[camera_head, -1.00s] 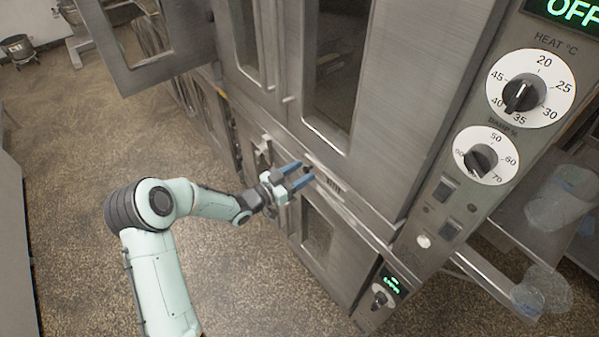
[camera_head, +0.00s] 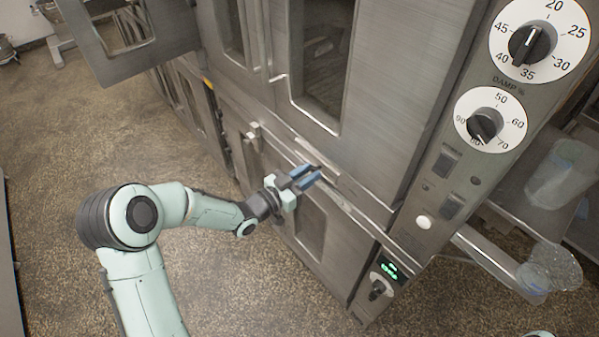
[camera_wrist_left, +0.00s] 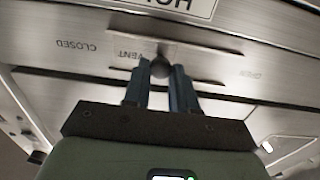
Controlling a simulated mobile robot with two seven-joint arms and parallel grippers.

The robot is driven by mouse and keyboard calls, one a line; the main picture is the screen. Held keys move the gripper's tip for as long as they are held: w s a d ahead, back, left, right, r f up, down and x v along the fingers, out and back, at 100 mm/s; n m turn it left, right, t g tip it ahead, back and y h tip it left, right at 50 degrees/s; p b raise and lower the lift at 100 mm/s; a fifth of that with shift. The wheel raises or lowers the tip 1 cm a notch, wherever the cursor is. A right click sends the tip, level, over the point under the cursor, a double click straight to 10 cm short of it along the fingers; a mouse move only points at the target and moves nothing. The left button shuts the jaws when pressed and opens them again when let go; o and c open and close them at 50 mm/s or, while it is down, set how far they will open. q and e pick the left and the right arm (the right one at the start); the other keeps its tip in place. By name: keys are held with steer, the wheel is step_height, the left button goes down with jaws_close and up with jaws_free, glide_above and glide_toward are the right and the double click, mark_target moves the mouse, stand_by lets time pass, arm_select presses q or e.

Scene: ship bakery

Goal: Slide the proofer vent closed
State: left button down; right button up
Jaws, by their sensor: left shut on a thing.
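The proofer vent is a slider on a narrow metal strip (camera_head: 318,157) of the steel proofer front, below the tall glass door. Its dark round knob (camera_wrist_left: 160,68) shows in the left wrist view between my fingertips. The strip there carries upside-down lettering: CLOSED (camera_wrist_left: 77,46) on the left, VENT beside the knob, and a faint OPEN (camera_wrist_left: 250,74) on the right. My left gripper (camera_head: 308,177) has its blue fingers shut on the knob; the fingers also show in the left wrist view (camera_wrist_left: 160,82). In the head view the fingers hide the knob.
A control panel with a heat dial (camera_head: 536,46) and a damp dial (camera_head: 490,122) stands right of the door. A lower small dial (camera_head: 377,290) is below. An open door (camera_head: 128,45) juts out at upper left. The speckled floor is clear around my left arm.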

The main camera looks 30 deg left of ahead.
arm_select(q)
steer(key=shift+d, duration=0.2)
steer(key=c, duration=0.9)
jaws_free()
steer(key=shift+s, duration=0.1)
steer(key=shift+a, duration=0.1)
steer(key=v, duration=1.3)
steer(key=shift+s+b, duration=0.2)
steer(key=shift+b, duration=0.2)
steer(key=shift+f, duration=0.15)
